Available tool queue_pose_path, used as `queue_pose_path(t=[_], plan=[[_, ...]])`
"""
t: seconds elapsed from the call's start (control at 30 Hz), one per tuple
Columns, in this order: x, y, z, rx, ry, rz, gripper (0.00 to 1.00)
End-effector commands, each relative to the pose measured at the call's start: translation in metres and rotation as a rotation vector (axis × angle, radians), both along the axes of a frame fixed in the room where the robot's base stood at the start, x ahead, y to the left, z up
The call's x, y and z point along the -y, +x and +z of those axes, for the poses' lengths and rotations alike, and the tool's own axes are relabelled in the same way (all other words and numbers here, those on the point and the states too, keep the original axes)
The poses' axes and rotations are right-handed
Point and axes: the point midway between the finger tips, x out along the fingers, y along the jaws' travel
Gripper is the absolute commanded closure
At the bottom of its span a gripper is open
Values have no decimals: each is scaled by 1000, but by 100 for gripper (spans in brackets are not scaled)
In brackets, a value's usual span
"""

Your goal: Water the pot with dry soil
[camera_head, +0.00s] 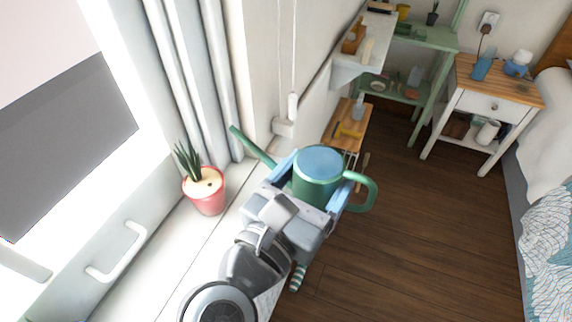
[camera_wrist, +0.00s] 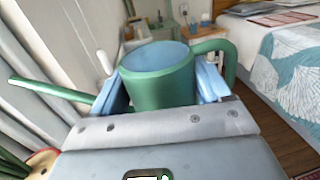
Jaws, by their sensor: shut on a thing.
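My gripper (camera_head: 312,190) is shut on a green watering can (camera_head: 316,182), with a blue finger on either side of its body. The can looks upright, its blue inside showing from above. Its long spout points left and its handle points right. The wrist view also shows the can (camera_wrist: 160,88) between the fingers. A red pot (camera_head: 206,194) with a spiky green plant stands on the white windowsill, left of the can and below the spout tip. The spout tip is apart from the plant. The soil in the pot looks pale tan. The pot's edge shows in the wrist view (camera_wrist: 42,160).
Grey curtains (camera_head: 190,75) hang behind the pot, beside the window with a white handle (camera_head: 118,252). A green shelf (camera_head: 425,75), a wooden-topped nightstand (camera_head: 490,95) and a bed (camera_head: 548,205) are at the right. The wooden floor (camera_head: 400,240) between is clear.

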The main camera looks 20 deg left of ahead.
Motion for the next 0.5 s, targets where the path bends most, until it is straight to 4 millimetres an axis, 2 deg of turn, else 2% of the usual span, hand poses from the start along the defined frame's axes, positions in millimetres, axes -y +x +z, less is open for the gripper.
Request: queue_pose_path(t=[0.03,0.2,0.5], plan=[[-12,-8,11,3,2,8,71],[-32,-26,25,1,-1,31,71],[-35,-29,18,0,-11,36,71]])
